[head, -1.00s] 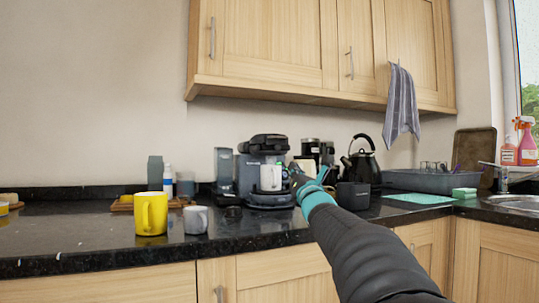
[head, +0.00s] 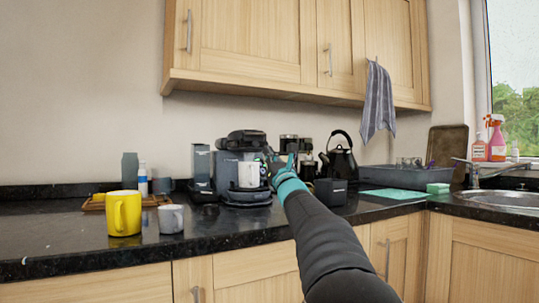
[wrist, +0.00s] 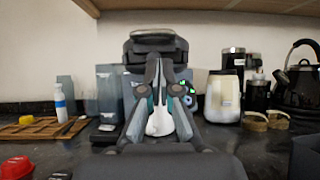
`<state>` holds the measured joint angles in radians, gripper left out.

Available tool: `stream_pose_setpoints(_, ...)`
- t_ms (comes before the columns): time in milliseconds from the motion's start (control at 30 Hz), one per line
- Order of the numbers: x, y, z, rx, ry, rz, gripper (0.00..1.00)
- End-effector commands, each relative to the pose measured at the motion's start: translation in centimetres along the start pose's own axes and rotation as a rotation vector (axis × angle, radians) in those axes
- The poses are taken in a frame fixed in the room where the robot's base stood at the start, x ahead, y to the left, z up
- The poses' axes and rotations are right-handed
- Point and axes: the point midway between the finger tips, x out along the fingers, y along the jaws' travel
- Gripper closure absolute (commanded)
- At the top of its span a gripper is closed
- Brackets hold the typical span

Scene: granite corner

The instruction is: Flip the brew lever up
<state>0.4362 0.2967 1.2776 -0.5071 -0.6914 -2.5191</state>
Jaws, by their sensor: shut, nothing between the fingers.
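The dark grey coffee machine (head: 240,142) stands on the counter against the wall, with a white mug (head: 247,176) under its head. In the wrist view the coffee machine (wrist: 158,44) is straight ahead and the white mug (wrist: 159,122) shows between my fingers. My gripper (head: 270,163) is in front of the machine's right side in the head view. In the wrist view my gripper (wrist: 160,62) is shut and empty, its tips in front of the machine's upper body. Green lights (wrist: 183,92) show just right of the fingers. I cannot make out the brew lever.
A yellow mug (head: 124,213) and a grey mug (head: 170,219) stand on the counter to the left. A black kettle (head: 340,163) and a dark container (head: 330,191) are to the right. Wall cupboards (head: 250,40) hang above. The front counter is mostly clear.

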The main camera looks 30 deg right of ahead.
Motion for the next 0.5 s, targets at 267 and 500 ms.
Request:
stream_pose_setpoints(267, 4.5, 0.1, 0.2, 0.002, 0.000, 0.001, 1.00)
stream_pose_setpoints(500, 6.0, 0.2, 0.1, 0.001, 0.000, 0.002, 1.00)
